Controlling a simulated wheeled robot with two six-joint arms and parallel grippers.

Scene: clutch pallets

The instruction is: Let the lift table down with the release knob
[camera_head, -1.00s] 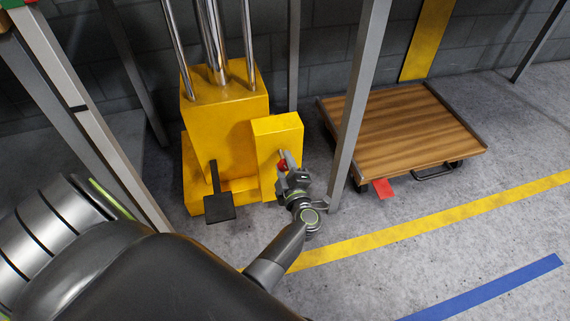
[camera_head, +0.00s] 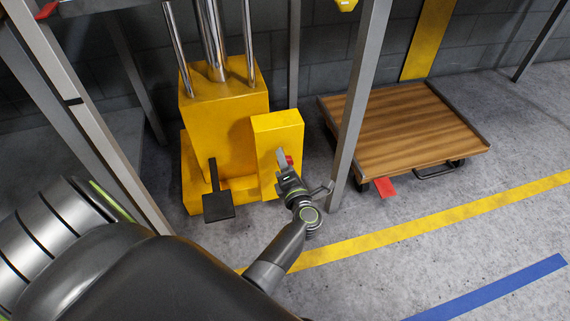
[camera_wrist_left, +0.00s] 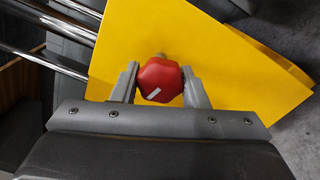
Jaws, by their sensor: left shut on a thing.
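The red release knob (camera_wrist_left: 160,80) sits on a short shaft at the face of the yellow valve box (camera_head: 277,140). It has a white mark on its front. In the wrist view my left gripper (camera_wrist_left: 160,86) has one finger on each side of the knob and is shut on it. In the head view my left gripper (camera_head: 285,165) hides most of the knob; a bit of red (camera_head: 289,160) shows beside a finger. The lift's yellow base (camera_head: 222,105) carries upright chrome rods (camera_head: 213,40). A grey edge (camera_head: 110,7) shows overhead. My right gripper is out of view.
A black foot pedal (camera_head: 218,206) stands left of the gripper. A grey post (camera_head: 358,105) rises close to its right. A wooden-decked cart (camera_head: 405,130) with a red tab (camera_head: 385,187) stands farther right. The floor with yellow (camera_head: 430,222) and blue lines is open.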

